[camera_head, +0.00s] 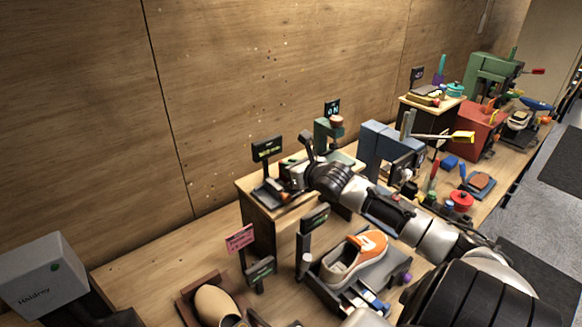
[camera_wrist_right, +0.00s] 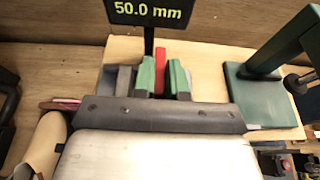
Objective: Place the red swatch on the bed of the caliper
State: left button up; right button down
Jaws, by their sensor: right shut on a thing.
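The caliper (camera_head: 268,194) stands on a raised wooden block in the head view, with a dark display (camera_head: 267,149) behind it. In the right wrist view the display (camera_wrist_right: 150,12) reads 50.0 mm, and part of the grey caliper (camera_wrist_right: 124,78) shows beside the fingers. My right gripper (camera_head: 285,166) is over the caliper. In the wrist view its green fingertips (camera_wrist_right: 161,80) are shut on the upright red swatch (camera_wrist_right: 160,70). The swatch's lower part is hidden by the gripper, so I cannot tell whether it touches the bed. My left gripper is not in view.
A green stand (camera_wrist_right: 262,90) is right of the caliper on the same block. An orange and white sneaker (camera_head: 358,256) sits on a tray below my right arm. A brown shoe form (camera_head: 214,303) is at the front. Bench tools crowd the right.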

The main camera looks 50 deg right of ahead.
jog(key=shift+f, duration=0.55)
jog(key=c, duration=1.2)
grip_release()
jog(key=shift+f, duration=0.1)
jog(key=shift+o, duration=0.2)
jog(key=shift+s, duration=0.1)
jog(key=b+v, duration=0.2)
jog(key=v, duration=1)
